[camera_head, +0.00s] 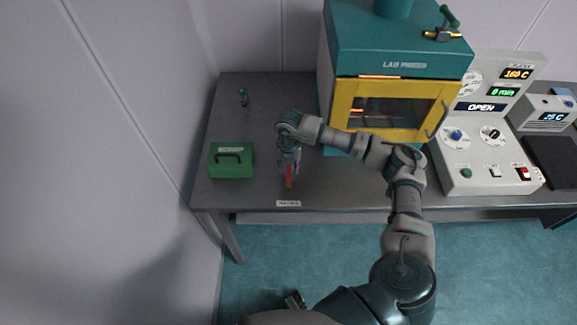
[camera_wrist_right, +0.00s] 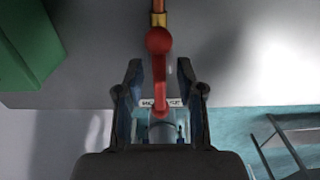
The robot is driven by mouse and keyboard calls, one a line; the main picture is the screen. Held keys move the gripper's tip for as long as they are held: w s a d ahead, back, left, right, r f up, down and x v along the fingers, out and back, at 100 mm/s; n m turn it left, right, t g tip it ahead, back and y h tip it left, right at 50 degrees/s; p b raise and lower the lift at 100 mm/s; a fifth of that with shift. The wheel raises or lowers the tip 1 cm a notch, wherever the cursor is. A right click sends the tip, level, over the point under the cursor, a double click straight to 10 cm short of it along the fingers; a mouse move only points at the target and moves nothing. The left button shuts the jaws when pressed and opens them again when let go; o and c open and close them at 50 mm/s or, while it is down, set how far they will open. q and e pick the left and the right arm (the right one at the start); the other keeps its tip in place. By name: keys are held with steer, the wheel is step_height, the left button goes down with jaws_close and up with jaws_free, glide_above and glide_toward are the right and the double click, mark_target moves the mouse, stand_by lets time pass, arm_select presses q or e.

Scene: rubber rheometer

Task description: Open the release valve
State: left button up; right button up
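The release valve's red lever (camera_wrist_right: 159,75) has a round red knob end and joins a copper-coloured pipe (camera_wrist_right: 158,18) in the right wrist view. In the head view a bit of the red lever (camera_head: 289,176) shows at the front of the bench. My right gripper (camera_wrist_right: 160,78) is open, with one finger on each side of the lever and gaps on both sides. In the head view my right gripper (camera_head: 289,162) hangs down over the valve and hides most of it. A dark piece (camera_head: 294,300) at the bottom edge looks like my left gripper, mostly cut off.
A label (camera_head: 288,203) is on the bench edge below the valve. A green box (camera_head: 231,160) stands to the left. The yellow-fronted lab press (camera_head: 390,108) and control panel (camera_head: 490,150) reading OPEN stand to the right. The bench's (camera_head: 262,110) left part is mostly free.

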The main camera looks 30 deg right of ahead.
steer(key=shift+r, duration=0.15)
arm_select(q)
steer(key=shift+d, duration=0.25)
arm_select(e)
step_height(320, 180, up, 12)
steer(key=shift+f, duration=0.25)
steer(key=shift+f, duration=0.1)
